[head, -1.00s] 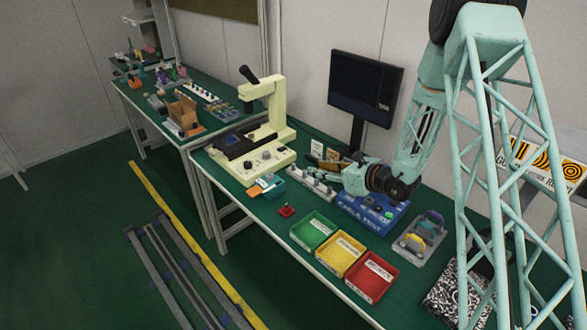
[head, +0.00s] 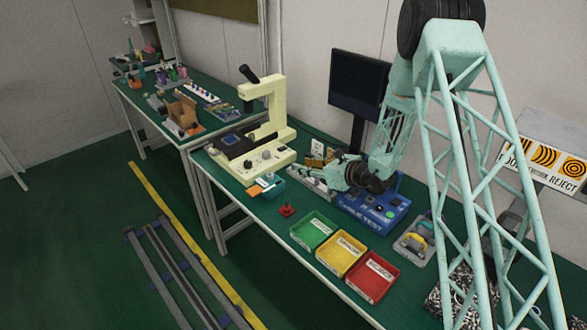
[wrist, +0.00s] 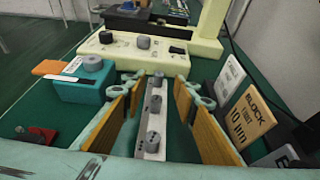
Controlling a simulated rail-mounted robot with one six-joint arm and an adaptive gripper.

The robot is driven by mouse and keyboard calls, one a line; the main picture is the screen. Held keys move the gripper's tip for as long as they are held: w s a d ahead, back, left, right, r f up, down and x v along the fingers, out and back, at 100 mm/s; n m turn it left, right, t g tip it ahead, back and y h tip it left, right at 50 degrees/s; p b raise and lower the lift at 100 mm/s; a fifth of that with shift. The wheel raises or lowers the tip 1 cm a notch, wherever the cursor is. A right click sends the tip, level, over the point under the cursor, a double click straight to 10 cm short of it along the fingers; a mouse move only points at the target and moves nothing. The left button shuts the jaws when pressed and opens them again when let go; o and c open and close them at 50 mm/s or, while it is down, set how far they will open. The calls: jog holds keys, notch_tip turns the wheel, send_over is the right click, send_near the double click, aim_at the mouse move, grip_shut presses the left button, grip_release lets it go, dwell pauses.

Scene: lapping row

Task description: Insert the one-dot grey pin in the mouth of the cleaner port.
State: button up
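A light grey rail (wrist: 152,128) carries several short grey pins in a row. In the head view my gripper (head: 322,172) is over the rail. A teal box (wrist: 85,86) with a grey round part on top (wrist: 92,63) stands left of the rail; I cannot tell whether it is the cleaner port.
A cream microscope (head: 262,165) stands behind the teal box. Upright label cards (wrist: 249,118) stand close on the right. A blue tester (head: 372,208), green (head: 313,232), yellow (head: 341,254) and red (head: 372,277) trays and a red knob (head: 287,210) lie nearby.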

aim_at(293, 168)
jog(key=shift+w+a, duration=0.15)
jog(key=shift+a, duration=0.05)
jog(key=shift+f, duration=0.1)
jog(key=shift+b+x, duration=0.6)
jog(key=shift+x, duration=2)
jog(key=shift+c, duration=0.4)
jog(key=c, duration=0.7)
